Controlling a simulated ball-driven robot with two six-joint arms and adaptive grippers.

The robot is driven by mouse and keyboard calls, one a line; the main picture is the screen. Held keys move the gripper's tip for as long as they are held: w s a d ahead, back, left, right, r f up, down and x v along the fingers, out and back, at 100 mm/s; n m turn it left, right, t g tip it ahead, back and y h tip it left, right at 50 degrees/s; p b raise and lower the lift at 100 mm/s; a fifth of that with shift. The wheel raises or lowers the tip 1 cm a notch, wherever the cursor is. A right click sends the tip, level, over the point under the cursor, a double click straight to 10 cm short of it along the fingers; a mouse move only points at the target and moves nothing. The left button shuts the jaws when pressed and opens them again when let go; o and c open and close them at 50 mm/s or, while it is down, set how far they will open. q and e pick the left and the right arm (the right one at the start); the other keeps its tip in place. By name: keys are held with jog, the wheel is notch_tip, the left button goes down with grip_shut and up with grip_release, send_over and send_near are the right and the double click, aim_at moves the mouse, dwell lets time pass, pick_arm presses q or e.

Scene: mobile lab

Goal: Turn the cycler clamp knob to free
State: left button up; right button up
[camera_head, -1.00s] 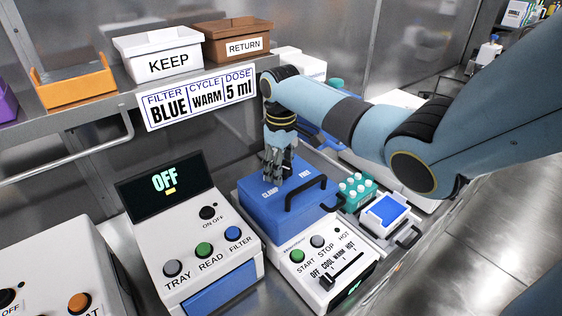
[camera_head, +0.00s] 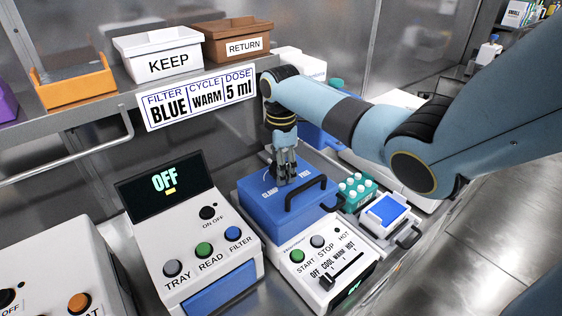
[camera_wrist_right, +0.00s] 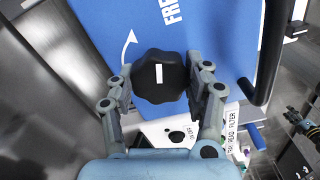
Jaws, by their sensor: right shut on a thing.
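The cycler (camera_head: 298,212) has a blue lid (camera_head: 262,197) with a black handle (camera_head: 306,194) and the words CLAMP and FREE on top. The black clamp knob (camera_wrist_right: 160,76) shows in the right wrist view, with a white mark pointing nearly straight up in that picture. A white curved arrow (camera_wrist_right: 128,50) and the word FREE (camera_wrist_right: 170,12) are printed beside it. My right gripper (camera_head: 285,180) points down onto the lid. It is shut on the knob, with one finger on each side (camera_wrist_right: 158,90). In the head view the fingers hide the knob.
A reader with an OFF screen (camera_head: 165,182) stands left of the cycler. A teal rack of white-capped vials (camera_head: 356,188) and a blue-topped device (camera_head: 388,210) stand to its right. A shelf with KEEP (camera_head: 160,52) and RETURN (camera_head: 238,42) bins runs behind.

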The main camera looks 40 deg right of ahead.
jog(key=shift+n, duration=1.6)
jog(key=o, duration=1.2)
jog(key=shift+r, duration=0.1)
notch_tip(320, 180, up, 12)
jog(key=shift+f, duration=0.1)
jog(key=shift+f, duration=0.1)
